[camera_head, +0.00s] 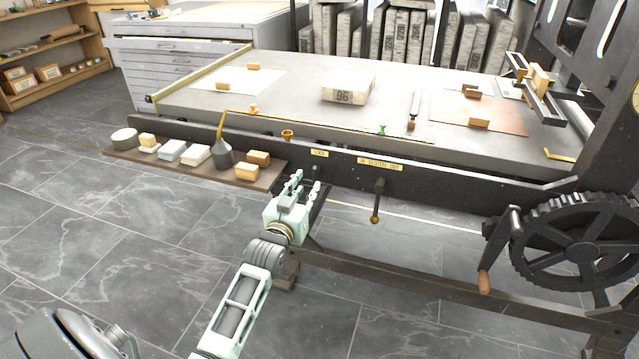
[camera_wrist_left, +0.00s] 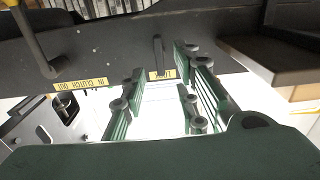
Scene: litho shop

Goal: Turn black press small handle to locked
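The black press shows its long dark side rail (camera_head: 450,175) in the head view, with a small yellow label (camera_head: 319,153). In the left wrist view, which looks upside down, a thin dark small handle (camera_wrist_left: 158,50) stands beside that label (camera_wrist_left: 161,75). In the head view the small handle is largely hidden behind my gripper. My left gripper (camera_head: 306,181) is in front of the rail near the label. Its fingers (camera_wrist_left: 160,98) are spread, with the handle beyond the gap between them, apparently untouched. My right gripper is not in view.
A longer clutch handle (camera_head: 378,200) with a brass tip hangs right of my gripper, under its label (camera_head: 380,162). A shelf (camera_head: 135,156) with blocks and a funnel-shaped can juts out at left. A large gear wheel (camera_head: 575,240) stands at right.

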